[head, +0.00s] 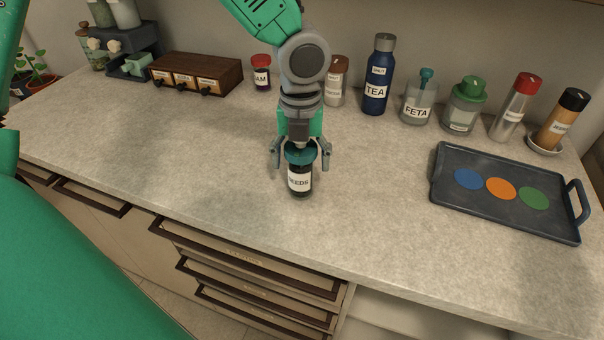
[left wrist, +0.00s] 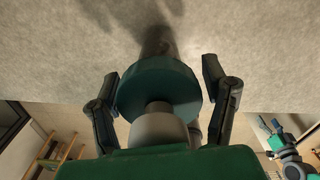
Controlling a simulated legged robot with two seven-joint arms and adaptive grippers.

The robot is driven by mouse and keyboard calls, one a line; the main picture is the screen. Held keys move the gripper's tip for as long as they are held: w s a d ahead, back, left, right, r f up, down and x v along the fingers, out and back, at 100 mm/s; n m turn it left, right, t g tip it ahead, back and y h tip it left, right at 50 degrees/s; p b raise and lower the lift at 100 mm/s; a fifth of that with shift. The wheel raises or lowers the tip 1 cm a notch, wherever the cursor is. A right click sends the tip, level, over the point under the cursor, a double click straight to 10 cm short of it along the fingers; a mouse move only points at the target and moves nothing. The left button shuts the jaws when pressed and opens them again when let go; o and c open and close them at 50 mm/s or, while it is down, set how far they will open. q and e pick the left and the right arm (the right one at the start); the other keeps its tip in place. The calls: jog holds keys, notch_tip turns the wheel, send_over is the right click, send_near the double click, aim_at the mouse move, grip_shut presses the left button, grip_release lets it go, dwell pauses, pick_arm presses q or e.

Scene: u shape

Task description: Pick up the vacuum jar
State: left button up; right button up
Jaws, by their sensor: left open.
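A dark jar labelled SEEDS (head: 300,181) with a teal lid stands upright on the counter in the middle of the head view; it is the jar at my gripper. My left gripper (head: 301,160) is directly above it, pointing down, with its fingers apart on either side of the lid. In the left wrist view the round teal lid (left wrist: 160,86) with a grey knob lies between the open fingers of the left gripper (left wrist: 160,82). Gaps show between the fingers and the lid.
A dark tray (head: 450,198) with blue, orange and green discs lies at the right. Along the wall stand a wooden drawer box (head: 195,72), a JAM jar (head: 261,74), a TEA bottle (head: 377,78), a FETA jar (head: 417,107) and other containers. The counter around the SEEDS jar is clear.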

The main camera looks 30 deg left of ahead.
pick_arm(q)
jog(key=shift+c, duration=0.5)
jog(key=c, duration=1.2)
notch_tip(320, 180, up, 10)
jog(key=shift+f+p, duration=0.15)
jog(key=shift+p, duration=0.55)
